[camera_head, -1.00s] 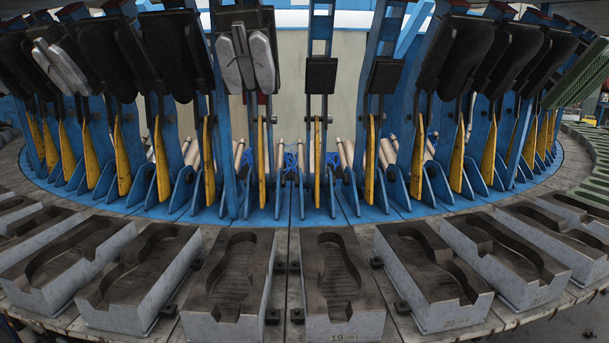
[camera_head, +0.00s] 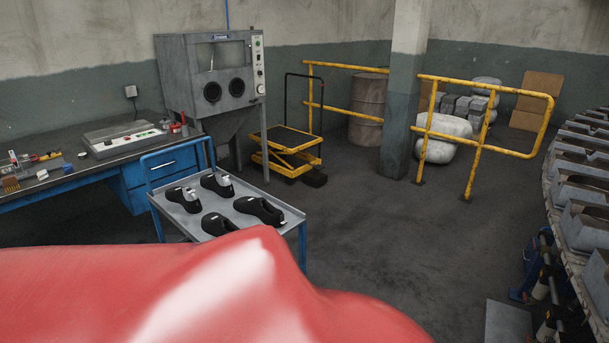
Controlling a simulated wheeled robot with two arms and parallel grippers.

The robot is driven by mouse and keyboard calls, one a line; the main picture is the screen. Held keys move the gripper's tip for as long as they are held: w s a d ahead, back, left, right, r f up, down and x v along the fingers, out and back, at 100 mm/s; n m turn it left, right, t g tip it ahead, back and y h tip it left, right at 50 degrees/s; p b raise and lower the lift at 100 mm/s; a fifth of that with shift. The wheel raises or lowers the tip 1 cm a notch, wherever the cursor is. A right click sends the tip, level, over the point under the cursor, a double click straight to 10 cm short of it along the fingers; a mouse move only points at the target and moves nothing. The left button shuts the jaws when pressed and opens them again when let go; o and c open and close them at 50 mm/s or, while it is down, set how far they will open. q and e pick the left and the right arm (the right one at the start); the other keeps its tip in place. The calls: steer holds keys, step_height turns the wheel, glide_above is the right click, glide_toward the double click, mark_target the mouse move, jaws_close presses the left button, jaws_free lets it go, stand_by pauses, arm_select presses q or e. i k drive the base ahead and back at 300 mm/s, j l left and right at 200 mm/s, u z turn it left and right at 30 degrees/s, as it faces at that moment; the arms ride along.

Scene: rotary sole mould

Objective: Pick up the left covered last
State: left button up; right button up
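Several black covered lasts, each with a pale light-coloured part at one end, lie on a grey tray-topped blue cart (camera_head: 188,225). At the back, one last (camera_head: 181,199) lies on the left and another (camera_head: 215,185) to its right. Nearer the front, one last (camera_head: 219,225) lies on the left and one (camera_head: 259,210) on the right. The near-left last is partly hidden at its lower edge by a large red part of my own body. Neither of my grippers is in view, so nothing shows of what they hold.
A workbench (camera_head: 60,178) with a control box (camera_head: 124,138) and tools stands left. A grey blasting cabinet (camera_head: 212,75) and yellow lift table (camera_head: 287,148) stand behind the cart. Yellow railings (camera_head: 470,145) and a pillar (camera_head: 401,100) are farther back. The mould carousel (camera_head: 565,235) edges the right. Middle floor is clear.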

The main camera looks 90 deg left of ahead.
mark_target(219, 184)
steer(key=k+j+u, duration=0.1)
steer(key=u, duration=0.3)
steer(key=k+j+u, duration=0.1)
steer(key=j+u, duration=0.5)
steer(key=u, duration=0.25)
steer(key=j+u, duration=0.6)
steer(key=u, duration=0.25)
steer(key=i+j, duration=0.1)
steer(key=j, duration=0.3)
steer(key=i+j+u, duration=0.15)
steer(key=j, duration=0.6)
steer(key=i+j+u, duration=0.1)
steer(key=j, duration=0.3)
steer(key=i+j+u, duration=0.1)
steer(key=j, duration=0.25)
steer(key=i, duration=0.1)
